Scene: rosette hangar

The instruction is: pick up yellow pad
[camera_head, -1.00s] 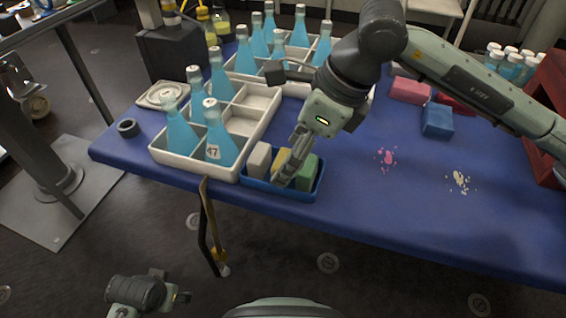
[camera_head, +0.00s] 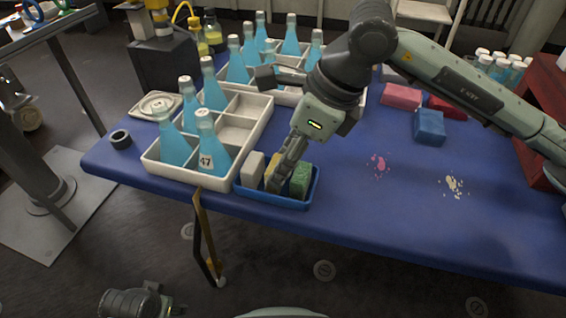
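The yellow pad (camera_head: 271,167) stands in a small blue tray (camera_head: 277,202) at the table's front edge, between a whitish pad (camera_head: 252,168) and a green pad (camera_head: 301,180). My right gripper (camera_head: 277,182) reaches down into the tray from above, its fingers at the yellow pad and hiding most of it. I cannot tell whether the fingers are closed on the pad. My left gripper (camera_head: 172,309) is low at the bottom edge, away from the table and partly cut off; its fingers are not clear.
A white compartment crate (camera_head: 242,130) with blue-filled flasks stands just left of the tray. Pink (camera_head: 401,96) and blue (camera_head: 429,126) blocks lie farther back. Pink (camera_head: 377,166) and cream (camera_head: 454,186) spots mark the otherwise clear right front of the blue table (camera_head: 400,235).

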